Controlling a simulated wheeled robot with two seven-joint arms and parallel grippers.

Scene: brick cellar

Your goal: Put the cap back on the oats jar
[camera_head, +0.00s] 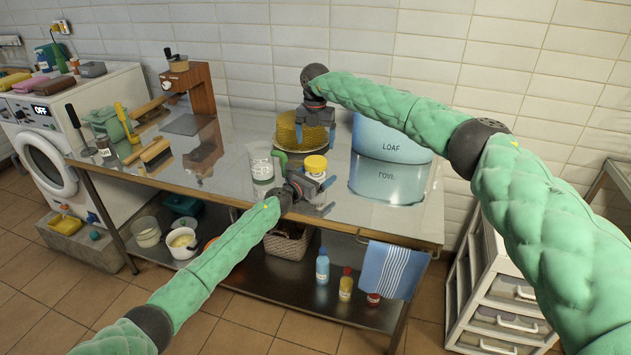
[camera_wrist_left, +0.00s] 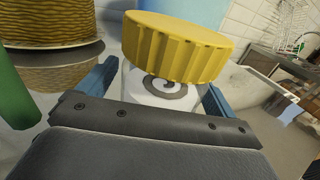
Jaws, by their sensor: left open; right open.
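A yellow ribbed cap (camera_head: 316,164) sits on top of a white jar on the metal table. In the left wrist view the cap (camera_wrist_left: 180,45) looks tilted above the white body (camera_wrist_left: 150,88), which has a grey swirl mark. My left gripper (camera_head: 316,187) is open, low at this jar, with one blue finger on each side of the white body. Its grip hides the lower jar. An uncapped-looking clear jar (camera_head: 260,163) with pale lettering stands to the left; I cannot read it. My right gripper (camera_head: 315,138) is open and empty, pointing down behind the yellow cap.
A blue LOAF bin (camera_head: 372,138) is at the back right. A green upright object (camera_head: 281,164) stands beside the clear jar. A wooden grinder (camera_head: 198,90) is at the back left. The table's front right is clear.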

